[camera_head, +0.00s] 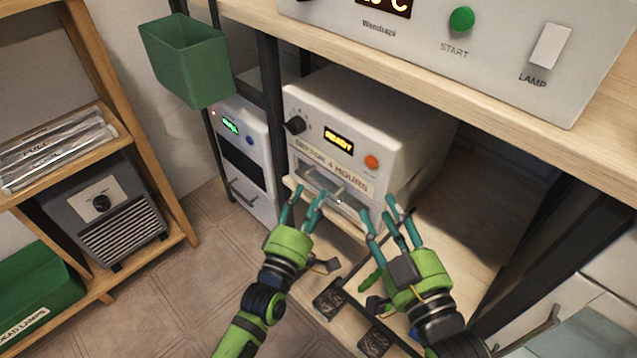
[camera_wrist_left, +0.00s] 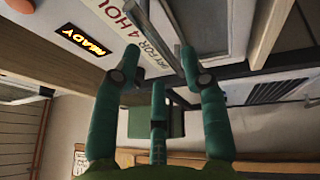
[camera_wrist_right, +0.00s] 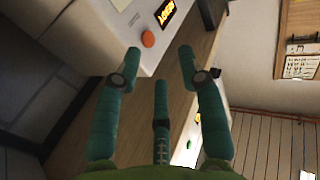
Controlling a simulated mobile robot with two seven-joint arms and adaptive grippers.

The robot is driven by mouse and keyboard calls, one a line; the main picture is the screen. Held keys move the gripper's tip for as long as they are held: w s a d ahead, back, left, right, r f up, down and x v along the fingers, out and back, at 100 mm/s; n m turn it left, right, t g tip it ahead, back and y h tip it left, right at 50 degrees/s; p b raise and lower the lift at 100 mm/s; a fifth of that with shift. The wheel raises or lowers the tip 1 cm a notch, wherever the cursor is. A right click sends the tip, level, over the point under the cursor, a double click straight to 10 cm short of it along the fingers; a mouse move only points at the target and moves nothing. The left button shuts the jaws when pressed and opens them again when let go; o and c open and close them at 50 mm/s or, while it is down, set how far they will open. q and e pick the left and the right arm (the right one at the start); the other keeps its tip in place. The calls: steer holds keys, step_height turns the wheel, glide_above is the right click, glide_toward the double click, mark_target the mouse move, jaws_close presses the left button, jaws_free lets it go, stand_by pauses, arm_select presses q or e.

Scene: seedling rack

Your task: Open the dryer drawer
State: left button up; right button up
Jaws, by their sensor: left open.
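The dryer (camera_head: 365,135) is a white box on a wooden shelf, with an amber READY display (camera_head: 338,141), a black knob and an orange button. A strip label about 4 hours runs above its drawer (camera_head: 316,178), low on the front. The drawer looks shut, though fingers partly hide it. My left gripper (camera_head: 306,202) is open just in front of the drawer's left part. In the left wrist view a grey handle bar (camera_wrist_left: 146,36) lies just ahead of the fingers; contact cannot be told. My right gripper (camera_head: 392,208) is open and empty, beside the dryer's lower right front corner.
A second white unit (camera_head: 243,150) with a green display stands left of the dryer. A green bin (camera_head: 187,60) hangs at upper left. A dark rack post (camera_head: 270,90) and the upper wooden shelf (camera_head: 420,60) border the dryer. Shelf right of the dryer is bare.

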mark_target(316, 187)
arm_select(q)
steer(key=b+x, duration=0.1)
steer(key=x, duration=0.3)
steer(key=shift+w, duration=0.3)
arm_select(e)
step_height(316, 187, up, 7)
steer(key=s+a+n+t+y, duration=0.1)
steer(key=t+y, duration=0.1)
steer(key=t, duration=0.1)
steer(key=shift+s+a+f+t+y, duration=0.2)
steer(key=shift+s+a+t+y, duration=0.1)
steer(key=shift+s+y, duration=0.1)
arm_select(q)
jaws_close()
